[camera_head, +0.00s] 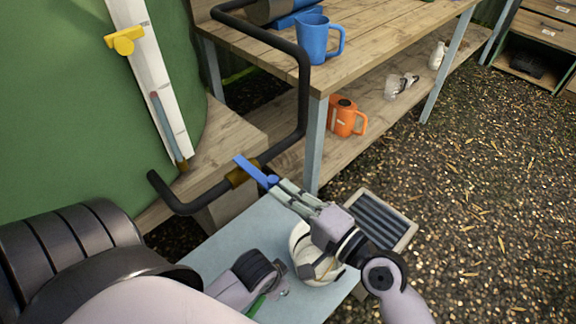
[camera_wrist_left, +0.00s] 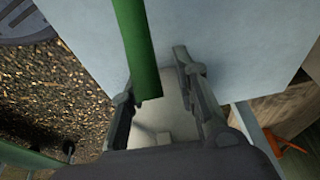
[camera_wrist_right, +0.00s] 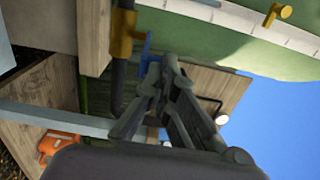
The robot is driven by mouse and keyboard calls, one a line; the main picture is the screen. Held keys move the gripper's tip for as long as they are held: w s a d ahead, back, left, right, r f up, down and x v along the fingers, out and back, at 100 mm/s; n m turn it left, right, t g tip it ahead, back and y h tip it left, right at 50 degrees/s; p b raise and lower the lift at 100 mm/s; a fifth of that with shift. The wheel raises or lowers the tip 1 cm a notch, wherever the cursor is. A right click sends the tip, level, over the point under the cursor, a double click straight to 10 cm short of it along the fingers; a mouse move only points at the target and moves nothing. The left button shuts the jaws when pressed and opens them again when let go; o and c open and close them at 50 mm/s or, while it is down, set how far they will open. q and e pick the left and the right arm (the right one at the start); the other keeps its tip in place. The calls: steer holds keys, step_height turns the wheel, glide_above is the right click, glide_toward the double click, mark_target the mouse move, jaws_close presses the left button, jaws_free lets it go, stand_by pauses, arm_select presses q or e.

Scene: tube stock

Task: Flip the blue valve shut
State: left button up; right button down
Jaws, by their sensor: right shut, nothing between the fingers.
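The blue valve handle (camera_head: 252,171) sits on a brass valve body (camera_head: 238,177) on the black pipe (camera_head: 205,200). In the head view the handle lies across the pipe. My right gripper (camera_head: 275,188) is shut and empty, its fingertips at the handle's near end; I cannot tell if they touch. In the right wrist view the handle (camera_wrist_right: 145,48) shows just beyond the fingertips (camera_wrist_right: 162,68), beside the brass body (camera_wrist_right: 122,34).
A wooden bench (camera_head: 375,48) holds a blue mug (camera_head: 316,40); an orange mug (camera_head: 345,117) stands on its lower shelf. A white panel (camera_head: 150,72) with a yellow tap (camera_head: 125,40) stands left. A light-blue surface (camera_head: 222,248) and a round white object (camera_head: 303,250) lie below my right gripper.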

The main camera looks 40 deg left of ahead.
steer(key=s+d, duration=0.1)
steer(key=d, duration=1.1)
steer(key=shift+s, duration=0.4)
steer(key=shift+w, duration=0.1)
